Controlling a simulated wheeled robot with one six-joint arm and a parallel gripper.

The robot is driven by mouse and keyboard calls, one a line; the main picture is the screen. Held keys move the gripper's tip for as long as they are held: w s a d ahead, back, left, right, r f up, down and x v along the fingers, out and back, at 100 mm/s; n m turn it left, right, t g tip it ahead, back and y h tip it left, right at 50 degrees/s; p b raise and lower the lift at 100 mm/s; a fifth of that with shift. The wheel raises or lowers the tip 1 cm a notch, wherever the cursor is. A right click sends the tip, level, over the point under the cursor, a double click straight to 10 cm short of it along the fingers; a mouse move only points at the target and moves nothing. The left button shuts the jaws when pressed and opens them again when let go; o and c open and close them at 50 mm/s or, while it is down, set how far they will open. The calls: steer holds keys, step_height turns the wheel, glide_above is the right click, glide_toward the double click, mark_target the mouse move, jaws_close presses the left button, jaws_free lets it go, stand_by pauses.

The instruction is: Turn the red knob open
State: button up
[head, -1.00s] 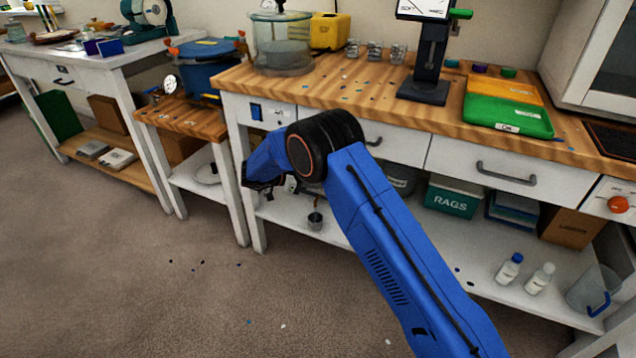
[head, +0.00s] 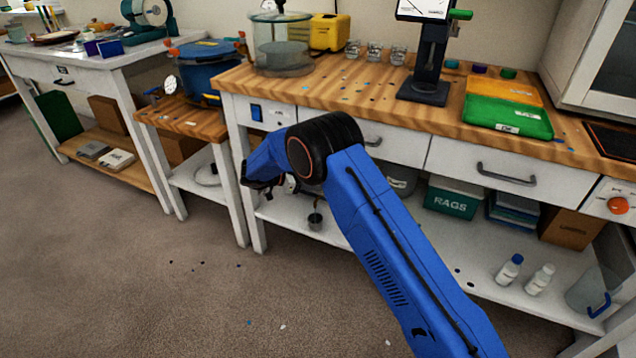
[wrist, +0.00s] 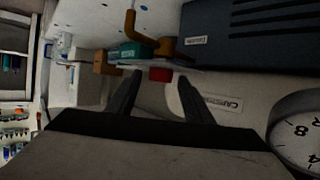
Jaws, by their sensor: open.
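The red knob (wrist: 160,74) is a small red block in the wrist view, just below a bent brass pipe (wrist: 150,43). My gripper (wrist: 159,79) is open, with its two dark fingers pointing at the knob. The knob shows in the gap between the fingertips. I cannot tell whether the fingers touch it or how far past them it lies. In the head view my gripper (head: 258,186) is low in front of the small side table and the bench's left end. The red knob is not visible there.
A round dial gauge (wrist: 302,135) sits close by at right in the wrist view. The blue pot (head: 207,72) stands on the small wooden table (head: 180,120). A small cup (head: 315,221) stands on the bench's lower shelf. An orange knob (head: 618,205) is at far right.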

steer(key=v, duration=1.7)
steer(key=shift+a, duration=0.15)
steer(key=shift+s, duration=0.1)
